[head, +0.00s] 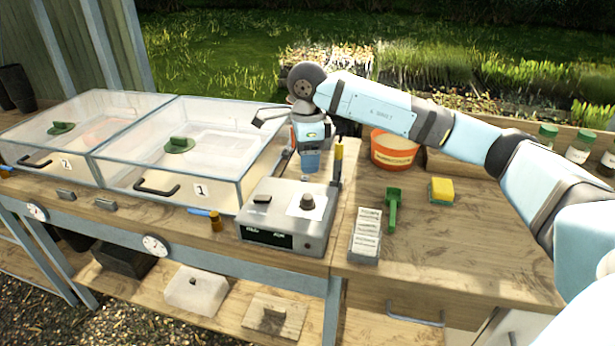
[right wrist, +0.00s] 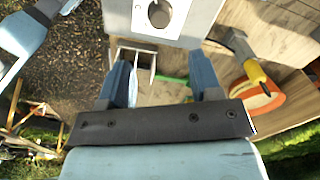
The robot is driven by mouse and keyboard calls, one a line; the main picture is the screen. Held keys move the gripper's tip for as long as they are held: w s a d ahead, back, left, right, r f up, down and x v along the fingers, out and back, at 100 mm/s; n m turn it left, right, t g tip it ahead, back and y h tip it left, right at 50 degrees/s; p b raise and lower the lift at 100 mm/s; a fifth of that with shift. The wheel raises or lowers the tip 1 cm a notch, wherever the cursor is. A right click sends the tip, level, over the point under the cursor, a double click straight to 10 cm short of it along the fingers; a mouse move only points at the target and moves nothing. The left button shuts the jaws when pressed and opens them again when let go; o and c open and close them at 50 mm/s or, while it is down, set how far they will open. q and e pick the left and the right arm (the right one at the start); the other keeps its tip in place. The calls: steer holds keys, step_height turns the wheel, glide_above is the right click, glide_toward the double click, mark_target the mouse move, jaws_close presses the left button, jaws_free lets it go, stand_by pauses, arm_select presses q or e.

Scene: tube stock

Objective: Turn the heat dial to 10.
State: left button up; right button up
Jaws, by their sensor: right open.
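The heat dial (head: 307,201) is a dark round knob on a white plate on top of a grey control box (head: 262,221). The box has a dark display on its front, too small to read, and a dark button on top. The dial's setting cannot be read. My left gripper is not in view.
A yellow-handled tool (head: 338,160) stands upright right beside the box. Glass-lidded propagators (head: 190,185) stand to the left. A label holder (head: 366,240), green scoop (head: 393,205), yellow sponge (head: 441,191) and orange tub (head: 394,155) are to the right. The front right bench is clear.

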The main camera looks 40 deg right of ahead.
steer(key=shift+r, duration=1.6)
